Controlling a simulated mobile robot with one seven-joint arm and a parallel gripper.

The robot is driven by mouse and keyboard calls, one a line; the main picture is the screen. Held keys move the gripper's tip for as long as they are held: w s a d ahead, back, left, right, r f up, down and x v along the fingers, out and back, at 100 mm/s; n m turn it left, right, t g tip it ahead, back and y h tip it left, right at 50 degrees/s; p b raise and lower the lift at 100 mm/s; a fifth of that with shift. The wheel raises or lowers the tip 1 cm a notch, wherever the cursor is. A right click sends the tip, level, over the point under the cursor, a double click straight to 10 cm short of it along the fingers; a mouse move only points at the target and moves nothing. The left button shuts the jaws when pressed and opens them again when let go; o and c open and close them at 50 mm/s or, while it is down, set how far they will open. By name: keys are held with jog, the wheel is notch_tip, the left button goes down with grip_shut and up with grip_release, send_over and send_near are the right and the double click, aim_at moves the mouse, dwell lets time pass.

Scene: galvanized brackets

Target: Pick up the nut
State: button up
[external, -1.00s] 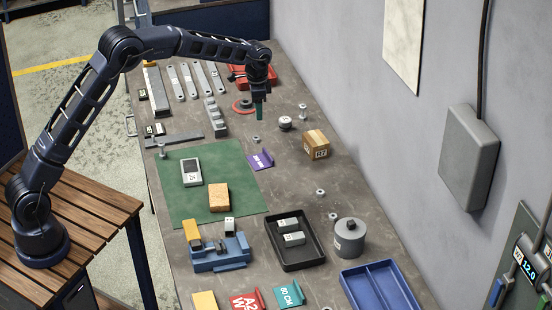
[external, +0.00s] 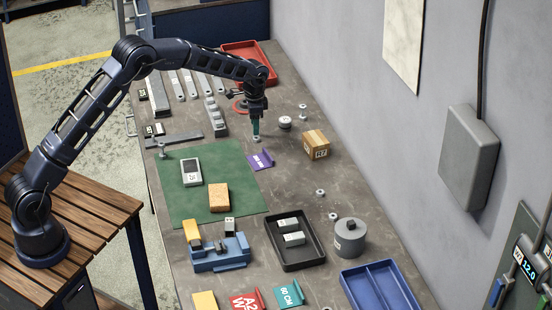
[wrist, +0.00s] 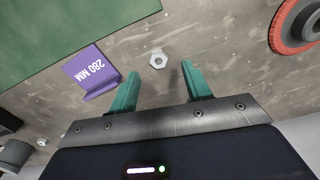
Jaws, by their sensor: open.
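I cannot tell exactly how high the fingertips are above the bench.
A red-rimmed disc (wrist: 296,25) lies to the right. The green mat (external: 215,207) and a cardboard box (external: 316,145) are nearby. Several other small metal pieces (external: 320,193) lie on the bench.

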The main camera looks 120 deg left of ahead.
aim_at(257, 140)
jog(key=f, duration=0.4)
jog(key=shift+w+f, duration=0.2)
jog(key=shift+f, duration=0.1)
jog(key=shift+c, duration=0.2)
jog(key=c, duration=1)
jog(key=shift+r, duration=0.1)
